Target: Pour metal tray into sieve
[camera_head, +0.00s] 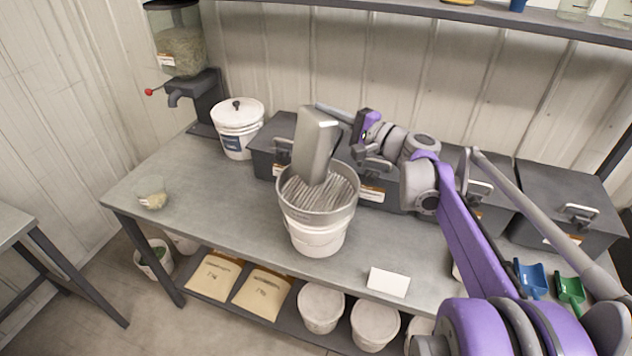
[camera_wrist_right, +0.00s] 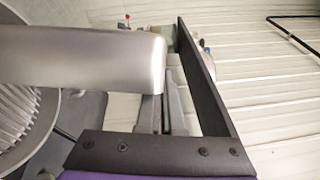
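The metal tray (camera_head: 314,150) is tipped steeply, with its lower end down at the sieve (camera_head: 322,208). My right gripper (camera_head: 336,113) is shut on the tray's upper part and holds it up above the sieve. The sieve is a round metal pan with a ridged or slatted inside, and it sits on a white bucket (camera_head: 318,240). In the right wrist view the tray (camera_wrist_right: 80,62) fills the left, and part of the sieve (camera_wrist_right: 22,118) shows below it. The inside of the tray is hidden, and I see no falling contents. My left gripper is out of view.
Dark lidded boxes (camera_head: 272,146) line the back of the bench (camera_head: 232,205). A lidded white bucket (camera_head: 238,128) and a dispenser (camera_head: 184,60) stand at the left. A clear cup (camera_head: 152,192), a white card (camera_head: 388,282), a blue scoop (camera_head: 531,278) and a green scoop (camera_head: 570,291) are on the bench.

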